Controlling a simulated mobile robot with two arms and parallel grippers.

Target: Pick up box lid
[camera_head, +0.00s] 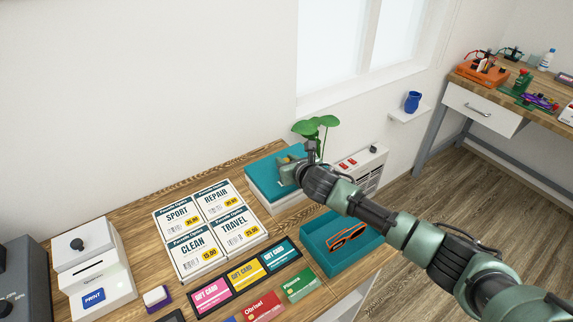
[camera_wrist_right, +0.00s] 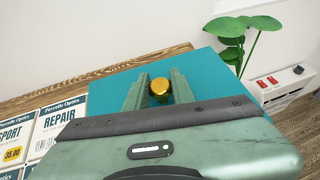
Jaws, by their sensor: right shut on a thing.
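The box lid (camera_head: 262,166) is a flat teal panel with a round gold knob. It lies on top of a pale box (camera_head: 284,207) at the back of the counter, and I see no clear gap between them. In the wrist view the lid (camera_wrist_right: 110,92) fills the middle, with the gold knob (camera_wrist_right: 158,88) between my two green fingers. My right gripper (camera_head: 291,160) is shut on the lid's knob; its fingertips (camera_wrist_right: 158,90) stand on both sides of it. My arm hides the lid's right part in the head view. My left gripper is not in view.
An open teal tray (camera_head: 313,257) with orange glasses (camera_head: 347,237) stands in front of the box. Price cards (camera_head: 211,227) lie to the left, gift cards (camera_head: 245,272) in front. A plant (camera_head: 316,127) and a white device (camera_head: 369,165) stand close behind and right.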

